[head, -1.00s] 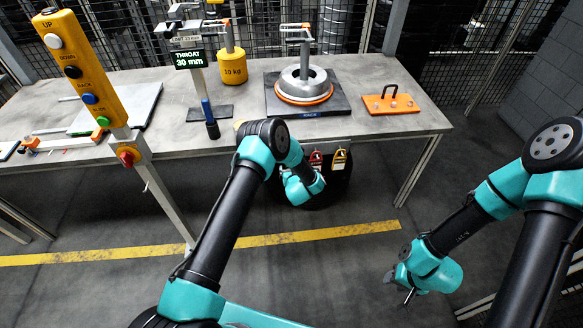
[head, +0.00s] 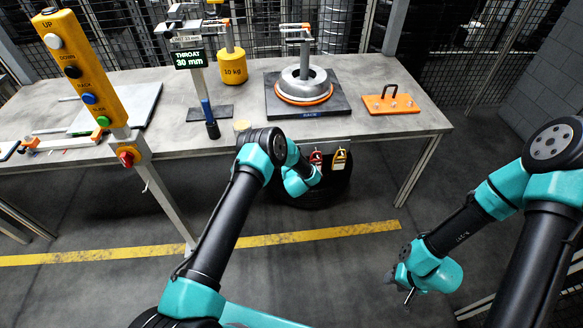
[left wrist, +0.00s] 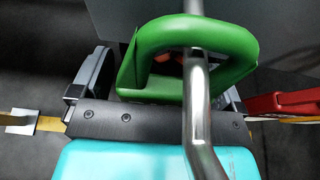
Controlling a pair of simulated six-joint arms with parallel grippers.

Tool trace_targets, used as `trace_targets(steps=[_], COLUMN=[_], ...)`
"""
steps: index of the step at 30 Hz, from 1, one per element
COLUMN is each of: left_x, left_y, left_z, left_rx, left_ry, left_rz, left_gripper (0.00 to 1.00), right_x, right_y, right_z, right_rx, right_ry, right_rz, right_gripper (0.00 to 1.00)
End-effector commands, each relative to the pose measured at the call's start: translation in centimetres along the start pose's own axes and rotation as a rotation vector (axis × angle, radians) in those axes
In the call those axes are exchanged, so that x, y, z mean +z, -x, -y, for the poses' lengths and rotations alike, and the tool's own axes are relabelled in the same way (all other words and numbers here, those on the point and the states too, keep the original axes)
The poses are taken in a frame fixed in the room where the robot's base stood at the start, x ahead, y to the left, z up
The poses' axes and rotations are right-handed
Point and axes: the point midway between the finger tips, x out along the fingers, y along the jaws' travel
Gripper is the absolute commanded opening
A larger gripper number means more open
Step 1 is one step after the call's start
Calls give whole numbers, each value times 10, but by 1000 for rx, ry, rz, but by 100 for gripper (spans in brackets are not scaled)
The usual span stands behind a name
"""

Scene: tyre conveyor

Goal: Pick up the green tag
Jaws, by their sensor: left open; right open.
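The green tag (left wrist: 140,72) fills the upper middle of the left wrist view, with a thick rounded loop on top. A shiny bent metal rod (left wrist: 197,90) crosses in front of it and seems to run through the loop. My left gripper (left wrist: 168,80) is open, with one finger on each side of the tag; I cannot tell whether they touch it. In the head view my left wrist hides the green tag below the table's front edge. My right gripper (head: 409,296) is open and empty, low at the right above the floor.
A red tag (head: 316,159) and a yellow tag (head: 339,160) hang beside my left wrist; the red one (left wrist: 285,103) is close to the right finger. The table (head: 385,70) carries a wheel hub (head: 302,82) and an orange plate (head: 390,104). A button post (head: 85,75) stands left.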

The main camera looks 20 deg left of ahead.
Motion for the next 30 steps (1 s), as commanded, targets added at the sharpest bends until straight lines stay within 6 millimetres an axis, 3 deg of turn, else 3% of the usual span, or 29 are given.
trace_targets(steps=[4, 20, 30], left_x=[0, 0, 1], left_y=[0, 0, 2], left_z=[0, 0, 0], left_rx=[0, 0, 0], left_ry=[0, 0, 0], left_rz=[0, 0, 0], left_gripper=[93, 42, 40], right_x=[0, 0, 0], right_y=[0, 0, 0], right_z=[0, 0, 0], right_rx=[0, 0, 0], right_ry=[0, 0, 0], right_rz=[0, 0, 0], right_gripper=[43, 43, 43])
